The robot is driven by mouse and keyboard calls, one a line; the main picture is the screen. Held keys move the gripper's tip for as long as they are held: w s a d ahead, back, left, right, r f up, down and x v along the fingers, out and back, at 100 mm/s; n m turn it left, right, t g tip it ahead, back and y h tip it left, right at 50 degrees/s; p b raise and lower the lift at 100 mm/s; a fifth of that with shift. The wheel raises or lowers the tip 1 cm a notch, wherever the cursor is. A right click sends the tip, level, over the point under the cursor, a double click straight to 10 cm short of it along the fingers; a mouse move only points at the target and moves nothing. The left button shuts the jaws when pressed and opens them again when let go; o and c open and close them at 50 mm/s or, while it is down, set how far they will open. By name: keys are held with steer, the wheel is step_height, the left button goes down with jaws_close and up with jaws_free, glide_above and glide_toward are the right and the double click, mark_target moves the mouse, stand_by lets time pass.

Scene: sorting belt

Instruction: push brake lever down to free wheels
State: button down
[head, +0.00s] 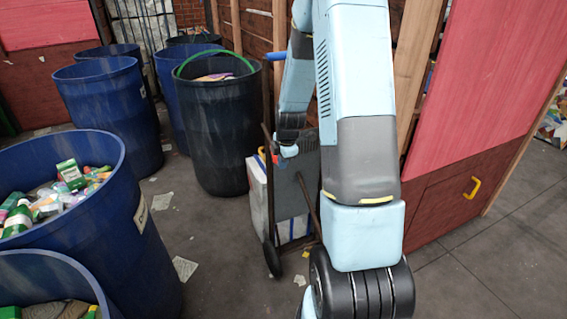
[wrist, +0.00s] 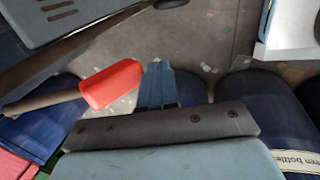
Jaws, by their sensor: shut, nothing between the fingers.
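The brake lever (wrist: 112,84) is a bar with a bright red grip, large at centre left in the wrist view. In the head view only a small red bit of it (head: 275,159) shows below my gripper. The lever belongs to a hand truck (head: 312,185) with a grey plate and dark wheels (head: 272,258). My gripper (wrist: 157,84) is shut and empty, with light blue fingers together just right of the red grip. It also shows in the head view (head: 288,151) at the truck. Whether the fingers touch the lever I cannot tell.
A white box (head: 258,192) stands on the truck. A dark bin with a green rim (head: 220,125) and several blue bins (head: 105,110) fill the left. A red and brown panelled wall (head: 475,130) is close on the right. Grey floor (head: 215,235) with paper scraps lies between.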

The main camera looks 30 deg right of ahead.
steer(key=s+r, duration=0.7)
steer(key=s, duration=0.4)
steer(key=shift+r, duration=0.2)
steer(key=shift+w+a, duration=0.1)
steer(key=s+a+r+m+t, duration=0.1)
steer(key=s+a+r+m, duration=0.25)
steer(key=r, duration=0.35)
steer(key=s+a+r+m, duration=0.3)
steer(key=a+r+m, duration=0.15)
steer(key=r, duration=0.35)
steer(key=s+a+r+m, duration=0.1)
steer(key=s+r+m, duration=0.3)
steer(key=s+m, duration=0.1)
steer(key=s+a+r+m+t, duration=0.1)
steer(key=s+r+m, duration=0.3)
steer(key=s, duration=0.4)
steer(key=shift+a+r+m+t, duration=0.3)
steer(key=shift+a+r+m, duration=0.15)
steer(key=shift+a, duration=0.35)
